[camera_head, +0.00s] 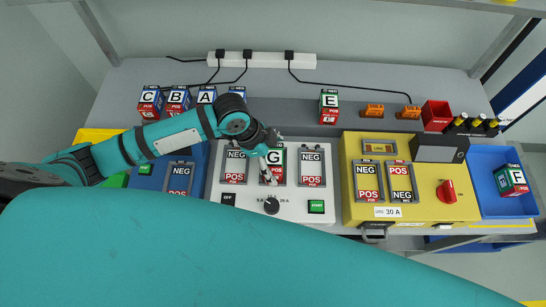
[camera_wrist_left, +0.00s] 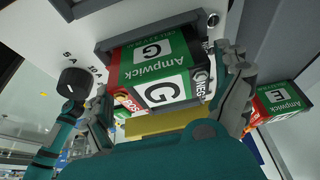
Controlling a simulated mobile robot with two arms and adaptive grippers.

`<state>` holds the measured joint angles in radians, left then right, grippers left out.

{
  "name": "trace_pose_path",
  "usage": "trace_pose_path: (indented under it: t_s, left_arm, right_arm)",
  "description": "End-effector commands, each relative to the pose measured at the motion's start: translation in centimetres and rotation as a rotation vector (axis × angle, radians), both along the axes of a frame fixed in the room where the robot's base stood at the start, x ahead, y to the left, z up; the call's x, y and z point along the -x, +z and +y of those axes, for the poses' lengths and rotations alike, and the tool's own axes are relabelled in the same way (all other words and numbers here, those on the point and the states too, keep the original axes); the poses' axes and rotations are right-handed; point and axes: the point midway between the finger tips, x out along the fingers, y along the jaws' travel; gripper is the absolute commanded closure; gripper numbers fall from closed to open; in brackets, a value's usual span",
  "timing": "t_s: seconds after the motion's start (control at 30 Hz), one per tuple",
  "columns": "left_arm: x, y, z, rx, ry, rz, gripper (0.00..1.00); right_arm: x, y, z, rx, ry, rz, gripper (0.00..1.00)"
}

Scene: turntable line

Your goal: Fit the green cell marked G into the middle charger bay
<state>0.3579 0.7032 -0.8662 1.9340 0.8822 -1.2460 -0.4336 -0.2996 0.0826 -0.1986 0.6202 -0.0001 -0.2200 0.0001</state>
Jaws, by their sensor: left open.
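The green cell marked G (camera_head: 278,162) is at the middle bay of the white charger (camera_head: 240,200), largely behind my left gripper (camera_head: 269,160). In the left wrist view the cell (camera_wrist_left: 160,80) sits in the dark bay frame (camera_wrist_left: 103,62), its NEG end to the right, its body standing out of the frame. I cannot tell whether it is fully down. The left gripper's fingers are open, one on each side of the cell. The left bay (camera_head: 235,166) and right bay (camera_head: 311,165) show NEG at top and POS at bottom. My right gripper is not in view.
Cells C (camera_head: 149,100), B (camera_head: 178,100), A (camera_head: 206,97) and E (camera_head: 329,104) stand on the shelf behind. A yellow unit (camera_head: 420,211) and a blue bin (camera_head: 478,190) with cell F (camera_head: 512,181) are to the right. A large teal part of mine covers the foreground.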

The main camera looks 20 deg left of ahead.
Motion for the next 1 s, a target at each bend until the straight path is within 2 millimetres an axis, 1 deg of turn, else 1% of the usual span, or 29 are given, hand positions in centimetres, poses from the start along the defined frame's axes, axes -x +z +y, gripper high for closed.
trace_pose_path:
  t_s: [0.17, 0.4, 0.53, 0.7, 1.0]
  left_arm:
    - [0.2, 2.6, 1.2, -0.003, -0.002, -0.006, 0.0]
    - [0.7, 7.4, 3.1, -0.002, 0.0, -0.006, 0.0]
    - [0.9, 9.4, 3.8, -0.001, 0.001, -0.004, 0.0]
    - [1.1, 10.7, 4.3, -0.001, 0.001, -0.002, 0.0]
    - [1.2, 10.9, 4.3, 0.0, 0.0, -0.001, 0.0]
  right_arm:
    - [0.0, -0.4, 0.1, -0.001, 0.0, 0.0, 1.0]
    - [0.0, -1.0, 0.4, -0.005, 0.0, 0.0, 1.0]
    - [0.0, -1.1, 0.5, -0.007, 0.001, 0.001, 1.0]
    - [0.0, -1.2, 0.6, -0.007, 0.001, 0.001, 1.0]
    - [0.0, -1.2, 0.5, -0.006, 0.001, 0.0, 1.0]
